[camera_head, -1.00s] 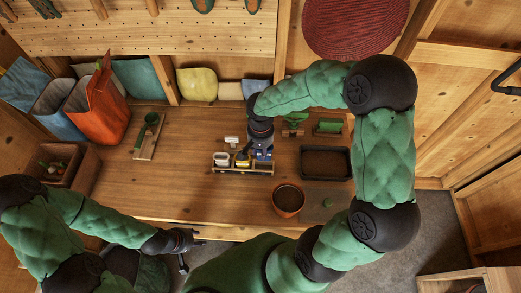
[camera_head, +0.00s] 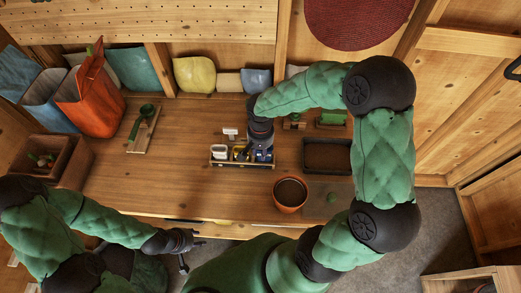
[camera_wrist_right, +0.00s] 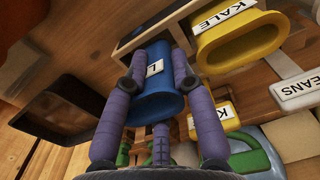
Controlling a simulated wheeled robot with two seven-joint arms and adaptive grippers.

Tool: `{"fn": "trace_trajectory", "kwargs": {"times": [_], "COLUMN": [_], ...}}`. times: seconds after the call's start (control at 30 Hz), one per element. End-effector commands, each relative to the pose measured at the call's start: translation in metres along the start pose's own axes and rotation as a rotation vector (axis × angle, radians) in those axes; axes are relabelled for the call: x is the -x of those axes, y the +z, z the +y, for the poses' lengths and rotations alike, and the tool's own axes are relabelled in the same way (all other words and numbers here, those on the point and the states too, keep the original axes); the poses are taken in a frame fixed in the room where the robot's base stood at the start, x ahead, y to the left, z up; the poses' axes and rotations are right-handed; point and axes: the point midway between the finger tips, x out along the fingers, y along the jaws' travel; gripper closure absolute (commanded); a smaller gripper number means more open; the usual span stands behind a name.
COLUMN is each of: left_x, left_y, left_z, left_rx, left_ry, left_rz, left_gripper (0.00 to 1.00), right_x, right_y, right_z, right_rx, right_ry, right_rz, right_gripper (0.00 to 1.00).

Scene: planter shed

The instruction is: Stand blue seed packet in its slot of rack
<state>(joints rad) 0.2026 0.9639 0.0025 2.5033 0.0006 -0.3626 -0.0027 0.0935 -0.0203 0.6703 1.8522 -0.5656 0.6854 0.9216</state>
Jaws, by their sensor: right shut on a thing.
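The blue seed packet (camera_wrist_right: 152,82) is between the purple fingers of my right gripper (camera_wrist_right: 155,88), tilted in the right wrist view, with a white label partly seen. In the head view the right gripper (camera_head: 261,150) is over the right end of the wooden rack (camera_head: 240,166). The packet's lower end meets the rack's edge (camera_wrist_right: 135,42) in the wrist view; how deep it sits I cannot tell. A yellow packet (camera_wrist_right: 243,48) stands beside it in the rack, and a white packet (camera_head: 219,151) is at the left end. My left gripper (camera_head: 192,250) is open and empty.
A terracotta pot (camera_head: 290,208) is in front of the rack, and a dark tray (camera_head: 327,170) is to its right. A small label stand (camera_head: 230,132) is behind it.

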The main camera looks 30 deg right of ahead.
Motion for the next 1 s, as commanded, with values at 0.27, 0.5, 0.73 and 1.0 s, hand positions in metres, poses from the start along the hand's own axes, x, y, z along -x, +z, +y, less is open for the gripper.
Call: {"fn": "trace_trajectory", "kwargs": {"times": [0.27,0.5,0.73,1.0], "left_x": [-0.005,-0.004,-0.004,-0.004], "left_y": [0.000,0.000,0.000,0.000], "left_z": [-0.002,-0.002,-0.002,-0.002], "left_rx": [0.000,0.000,0.000,0.000], "left_ry": [0.000,0.000,0.000,0.000], "left_rz": [0.000,0.000,0.000,0.000], "left_gripper": [0.60,0.60,0.60,0.60], "right_x": [-0.005,-0.005,-0.005,0.007], "right_y": [0.000,0.000,0.000,-0.001], "right_z": [0.000,0.000,0.000,-0.001], "right_rx": [0.000,0.000,0.000,-0.001], "right_ry": [0.000,0.000,0.000,-0.001], "right_rz": [0.000,0.000,0.000,0.002], "right_gripper": [1.00,0.49,0.46,0.46]}}
